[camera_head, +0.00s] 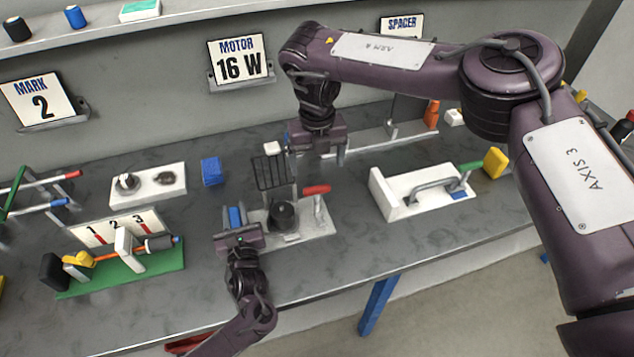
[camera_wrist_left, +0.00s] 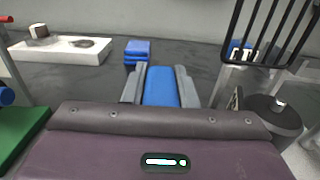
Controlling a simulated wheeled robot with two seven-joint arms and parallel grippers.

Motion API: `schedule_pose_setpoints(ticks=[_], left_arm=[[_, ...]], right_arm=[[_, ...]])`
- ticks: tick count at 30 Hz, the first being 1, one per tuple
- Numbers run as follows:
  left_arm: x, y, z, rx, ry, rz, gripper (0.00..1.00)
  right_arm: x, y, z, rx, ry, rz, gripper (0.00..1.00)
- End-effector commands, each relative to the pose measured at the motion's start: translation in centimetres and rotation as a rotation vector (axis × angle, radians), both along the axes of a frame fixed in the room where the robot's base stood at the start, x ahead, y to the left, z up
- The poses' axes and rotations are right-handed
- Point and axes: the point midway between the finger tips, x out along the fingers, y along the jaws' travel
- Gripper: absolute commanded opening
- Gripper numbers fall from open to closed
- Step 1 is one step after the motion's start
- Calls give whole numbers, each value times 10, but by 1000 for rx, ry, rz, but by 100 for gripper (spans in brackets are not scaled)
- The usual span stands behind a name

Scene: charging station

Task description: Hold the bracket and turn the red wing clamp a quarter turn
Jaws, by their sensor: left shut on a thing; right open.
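The red wing clamp (camera_head: 316,189) sits on top of a pale post on a light base plate (camera_head: 318,229). Its red lever points roughly left to right. My right gripper (camera_head: 317,157) is open above and behind it, fingers pointing down, apart from it. My left gripper (camera_head: 235,215) is shut on a blue upright piece (camera_wrist_left: 160,88) at the plate's left side. This looks like the bracket's grip, but its join to the bracket is hidden. A dark round motor (camera_head: 283,214) and a black wire grille (camera_head: 272,172) stand between the piece and the clamp.
A loose blue block (camera_head: 212,171) and a white tray (camera_head: 148,184) lie to the left. A green stand (camera_head: 130,278) with an orange rod is at front left. A white holder (camera_head: 400,200) with a grey handle stands to the right.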

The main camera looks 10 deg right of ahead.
Motion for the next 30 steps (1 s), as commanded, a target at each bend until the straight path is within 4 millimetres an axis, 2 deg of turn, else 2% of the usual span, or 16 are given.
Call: schedule_pose_setpoints(ticks=[1,6,12,17,25,30], left_arm=[[0,0,0,0,0,1,0],[0,0,0,0,0,1,0],[0,0,0,0,-1,1,0],[0,0,0,1,-1,1,0],[0,0,0,1,-1,1,0],[0,0,0,1,-1,1,0]], right_arm=[[-1,0,-12,0,4,1,84],[-1,0,-45,-1,1,0,84],[0,0,-71,0,-1,0,84],[0,0,-80,-1,-1,0,84],[0,0,-80,0,-2,1,82],[0,0,-80,0,-2,1,60]])
